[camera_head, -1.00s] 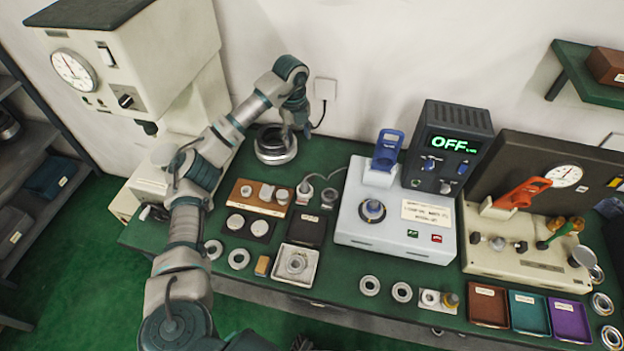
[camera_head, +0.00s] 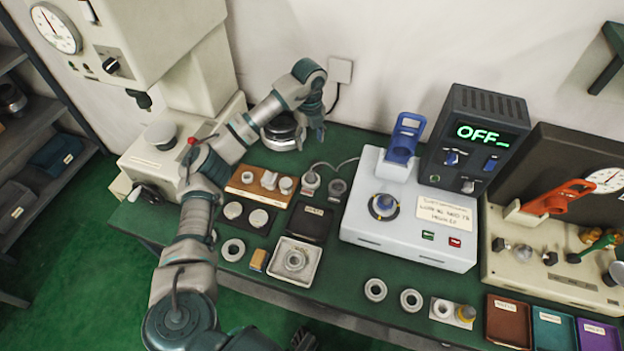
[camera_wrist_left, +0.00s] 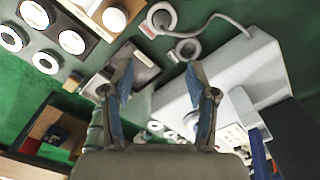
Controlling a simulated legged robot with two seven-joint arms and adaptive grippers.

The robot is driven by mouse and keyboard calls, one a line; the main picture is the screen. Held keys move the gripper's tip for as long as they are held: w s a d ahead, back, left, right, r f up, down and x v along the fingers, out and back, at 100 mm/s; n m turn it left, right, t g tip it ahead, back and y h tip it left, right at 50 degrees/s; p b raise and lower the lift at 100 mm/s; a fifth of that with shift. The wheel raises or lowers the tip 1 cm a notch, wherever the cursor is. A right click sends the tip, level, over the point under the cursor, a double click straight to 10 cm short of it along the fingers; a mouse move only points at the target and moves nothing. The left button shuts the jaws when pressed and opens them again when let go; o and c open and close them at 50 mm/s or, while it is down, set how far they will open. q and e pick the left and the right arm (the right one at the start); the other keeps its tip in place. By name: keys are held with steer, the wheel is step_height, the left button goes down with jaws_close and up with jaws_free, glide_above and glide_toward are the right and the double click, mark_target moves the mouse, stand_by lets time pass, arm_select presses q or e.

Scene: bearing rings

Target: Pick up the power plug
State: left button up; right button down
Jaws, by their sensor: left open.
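The power plug (camera_head: 311,181) is a small grey piece with a cable running to the white heater box (camera_head: 410,238). It stands on the green bench beside a similar round grey piece (camera_head: 336,188). In the left wrist view the plug (camera_wrist_left: 161,18) shows at the top, beyond the fingers, with its cable curving right. My left gripper (camera_head: 318,130) is open and empty, above the back of the bench, apart from the plug. Its two spread fingers also show in the left wrist view (camera_wrist_left: 158,75).
A metal ring stack (camera_head: 284,132) stands near my left gripper. A wooden block with pieces (camera_head: 246,189) and a dark tray (camera_head: 310,222) are near the plug. The controller (camera_head: 475,140) reads OFF. A wall socket (camera_head: 340,71) is behind.

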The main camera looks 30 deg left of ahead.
mark_target(311, 171)
arm_select(q)
step_height(311, 171, down, 12)
steer(key=shift+f+b, duration=0.1)
steer(key=shift+b, duration=0.3)
steer(key=f, duration=0.3)
steer(key=shift+w+a+f, duration=0.1)
steer(key=shift+w+f, duration=0.15)
steer(key=shift+f, duration=0.45)
steer(key=c, duration=0.3)
jaws_close()
arm_select(e)
steer(key=r, duration=0.1)
steer(key=w+r, duration=0.1)
steer(key=r, duration=0.1)
steer(key=shift+w+a+r, duration=0.1)
steer(key=shift+w+r, duration=0.05)
